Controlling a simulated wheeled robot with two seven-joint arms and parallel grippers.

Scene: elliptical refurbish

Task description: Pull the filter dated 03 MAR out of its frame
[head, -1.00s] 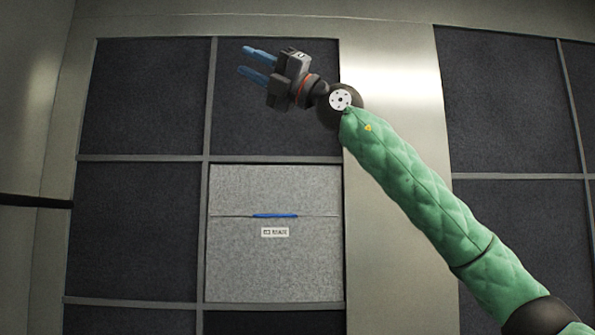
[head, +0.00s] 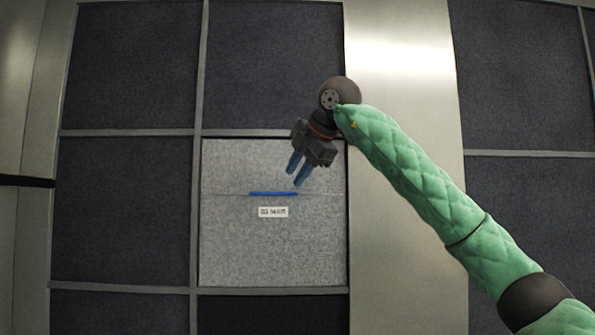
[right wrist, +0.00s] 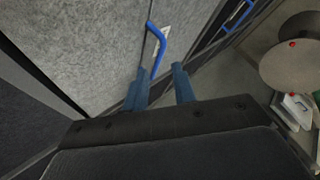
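The light grey filter (head: 240,245) labelled 03 MAR sits in its frame in the middle of the head view. A blue handle (head: 273,194) runs across it just above the white date label (head: 273,212). My right gripper (head: 297,178) is open, its blue fingers pointing down and left near the right end of the handle. In the right wrist view the blue handle (right wrist: 157,50) stands out from the filter (right wrist: 85,45), ahead of the open fingers (right wrist: 160,85). It does not look held. My left gripper is not in view.
Dark filters (head: 125,205) fill the neighbouring frames. A bare metal panel (head: 400,240) stands right of the grey filter. The right wrist view also shows another blue handle (right wrist: 238,15) and a round grey surface (right wrist: 290,62) with a red item.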

